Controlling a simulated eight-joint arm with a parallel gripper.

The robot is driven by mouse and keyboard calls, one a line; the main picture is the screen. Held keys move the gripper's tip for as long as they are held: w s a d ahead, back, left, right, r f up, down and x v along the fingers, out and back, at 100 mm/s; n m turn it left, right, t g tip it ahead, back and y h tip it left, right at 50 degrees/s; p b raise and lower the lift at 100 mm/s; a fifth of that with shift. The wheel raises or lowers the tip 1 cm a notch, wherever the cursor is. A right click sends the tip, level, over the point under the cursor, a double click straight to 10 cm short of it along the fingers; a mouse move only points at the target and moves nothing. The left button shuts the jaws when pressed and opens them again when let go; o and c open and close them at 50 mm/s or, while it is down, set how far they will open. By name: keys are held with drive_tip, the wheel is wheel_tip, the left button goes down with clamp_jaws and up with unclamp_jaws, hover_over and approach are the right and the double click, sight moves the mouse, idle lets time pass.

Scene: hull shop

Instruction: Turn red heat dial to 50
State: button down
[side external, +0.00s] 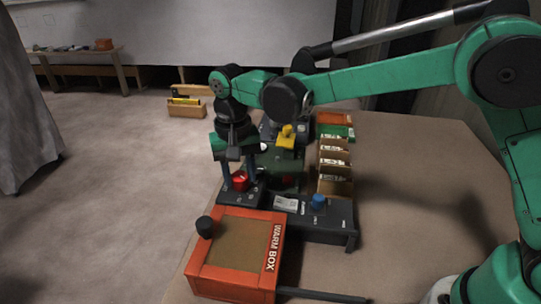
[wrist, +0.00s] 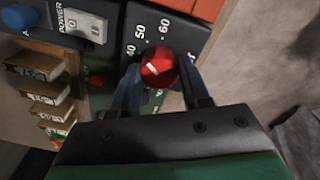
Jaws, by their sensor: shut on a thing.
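The red heat dial (side external: 240,183) stands on a dark panel at the left end of the console, just behind the warm box. It also shows in the wrist view (wrist: 160,66) with a short white mark on its top. The numbers 40, 50 and 60 are printed on the panel (wrist: 150,30) beyond it. Exactly which number the mark lines up with, I cannot tell. My gripper (side external: 239,184) points down over the dial, one finger on each side. In the wrist view my gripper (wrist: 160,72) is shut on the dial.
The orange warm box (side external: 192,273) with a black knob (side external: 205,227) stands in front of the dial. A blue knob (side external: 318,202) and a yellow handle (side external: 286,136) are to the right. A divided wooden rack (side external: 334,188) stands behind the blue knob. The table's right side is clear.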

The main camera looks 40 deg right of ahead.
sight(238, 175)
drive_tip(key=shift+m, duration=0.4)
drive_tip(key=shift+c, duration=2.1)
unclamp_jaws()
drive_tip(key=shift+r, duration=0.15)
drive_tip(key=shift+r, duration=2.7)
